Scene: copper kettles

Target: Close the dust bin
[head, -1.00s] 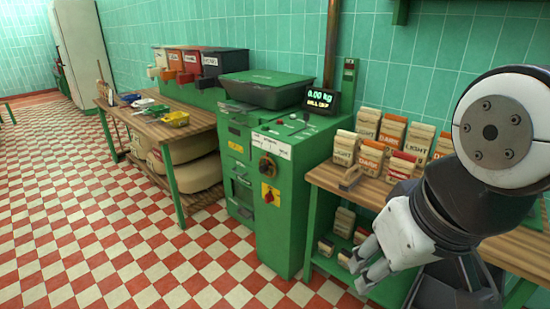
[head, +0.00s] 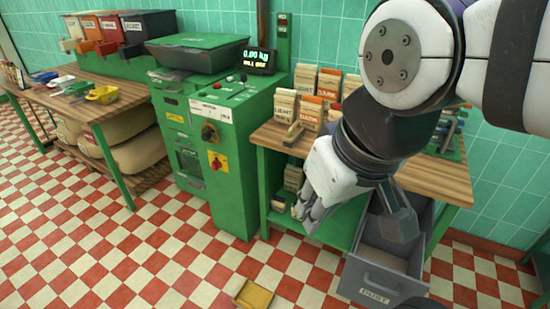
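The dust bin (head: 378,281) is a grey metal drawer with a "DUST" label on its front. It is pulled out from under the right part of the wooden bench, at the lower right of the head view, and its inside shows. My gripper (head: 306,217) hangs to the left of the bin, in front of the bench's lower shelf. It points downward and appears apart from the bin. Its fingers are small and partly overlapped in this view, so their opening is unclear. My arm hides part of the bin's upper back.
A green machine (head: 215,150) stands left of the bench (head: 268,137). Labelled paper bags (head: 312,113) stand on the bench. A yellow dustpan-like piece (head: 253,295) lies on the checkered floor. A side table (head: 70,98) is at the left. The floor in front is mostly clear.

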